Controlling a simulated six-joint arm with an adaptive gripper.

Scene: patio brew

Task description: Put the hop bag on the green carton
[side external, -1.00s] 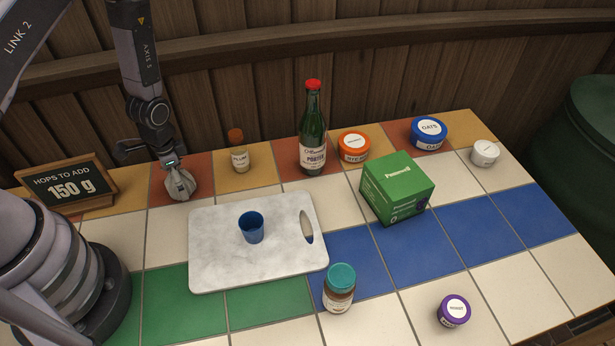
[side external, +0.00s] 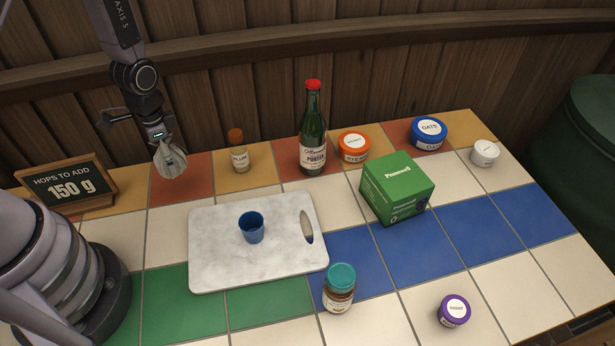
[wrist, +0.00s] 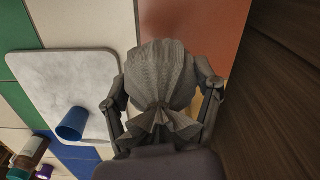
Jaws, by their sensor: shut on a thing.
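The hop bag (side external: 170,161) is a pale grey pleated pouch, hanging above the terracotta tile at the back left of the table. My gripper (side external: 160,143) is shut on its gathered neck from above. In the wrist view the bag (wrist: 162,75) fills the middle, with a finger of mine on each side. The green carton (side external: 397,187) is a box standing upright on the tiles right of centre, its flat top bare. It is well to the right of my gripper. I cannot make it out in the wrist view.
A marble board (side external: 205,263) with a blue cup (side external: 251,228) lies in front. A hops sign (side external: 68,186) stands at left.

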